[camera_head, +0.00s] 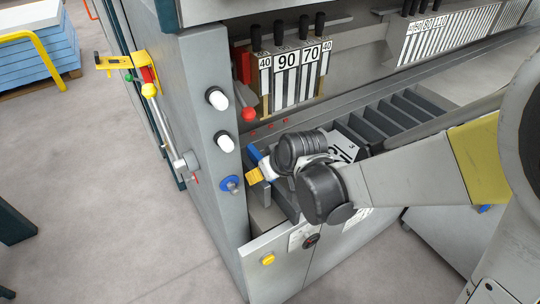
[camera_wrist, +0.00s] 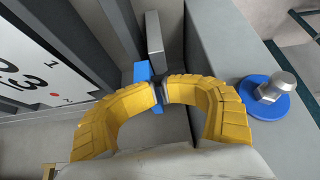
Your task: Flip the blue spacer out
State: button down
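A blue piece, which looks like the blue spacer (camera_wrist: 142,72), shows just behind my fingertips in the wrist view, beside a grey upright bar. In the head view, blue (camera_head: 255,154) shows at the left end of the machine's tool bay, next to my gripper. My gripper (camera_wrist: 159,89) has yellow fingers that arch inward, their tips nearly together with a narrow dark part between them. The tips overlap the blue piece in the picture; I cannot tell whether they touch it. In the head view only a little yellow of my gripper (camera_head: 255,175) shows; my wrist hides the rest.
A blue disc with a metal bolt (camera_wrist: 265,97) sits on the grey machine frame to the right in the wrist view. A white numbered panel (camera_wrist: 45,65) stands to the left. In the head view, dark slots (camera_head: 385,115) lie behind my wrist, and numbered tools (camera_head: 290,75) hang above.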

jog(key=shift+s+a+f, duration=0.15)
jog(key=shift+s+a, duration=0.05)
jog(key=shift+s, duration=0.2)
jog(key=r, duration=0.1)
jog(key=p, duration=0.1)
jog(key=r+p, duration=0.1)
jog(key=shift+w+d+r, duration=0.35)
jog(key=shift+d, duration=0.05)
jog(key=shift+w+r+p, duration=0.15)
jog(key=shift+r+p, duration=0.15)
jog(key=shift+p, duration=0.15)
jog(key=shift+d+r+p, duration=0.15)
jog(key=shift+r+p, duration=0.5)
jog(key=shift+r, duration=0.25)
jog(key=s+d+r+m+h+b, duration=0.2)
jog(key=s+d+m+b, duration=0.1)
jog(key=s+d, duration=0.4)
jog(key=s+d+r+m+t+h+b, duration=0.1)
jog(key=s+d+r+m+h+b, duration=0.1)
jog(key=s+d, duration=0.6)
jog(key=d+m+b, duration=0.1)
jog(key=d, duration=0.5)
jog(key=shift+s+d+m, duration=0.3)
jog(key=shift+m, duration=0.1)
